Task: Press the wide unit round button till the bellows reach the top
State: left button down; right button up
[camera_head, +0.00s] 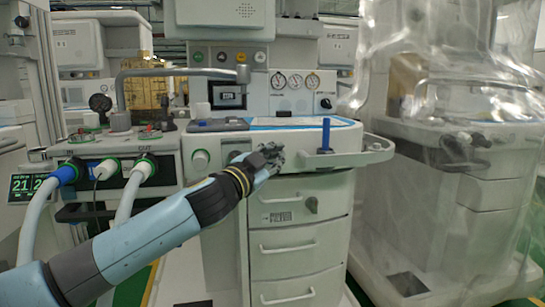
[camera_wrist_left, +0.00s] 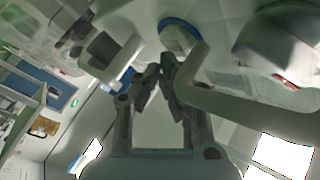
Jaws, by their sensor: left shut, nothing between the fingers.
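The wide unit (camera_head: 300,220) is a pale cart with drawers in the middle of the head view. A round whitish knob (camera_head: 200,160) sits on its front panel, left of my gripper; I cannot tell whether it is the task's button. My left gripper (camera_head: 276,154) is shut and empty, in front of the worktop's front edge. In the left wrist view the fingertips (camera_wrist_left: 160,72) are together, just below a pale round part with a blue rim (camera_wrist_left: 180,36). Contact cannot be told. I cannot make out any bellows. My right gripper is in neither view.
A blue upright post (camera_head: 326,134) and a curved side handle (camera_head: 378,150) are right of my gripper. Hoses (camera_head: 128,200) hang at the left. A plastic-covered cart (camera_head: 450,180) stands at the right.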

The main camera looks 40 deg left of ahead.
pick_arm(q)
jog(key=shift+w+a, duration=0.5)
jog(key=shift+a, duration=0.05)
dwell(1.9)
jog(key=shift+d, duration=0.1)
jog(key=shift+s+f, duration=0.1)
jog(key=shift+s, duration=0.1)
jog(key=shift+s+d, duration=0.45)
jog(key=shift+s, duration=0.15)
jog(key=shift+d, duration=0.15)
jog(key=s+d, duration=0.3)
jog(key=shift+s+d, duration=0.1)
jog(key=shift+d, duration=0.3)
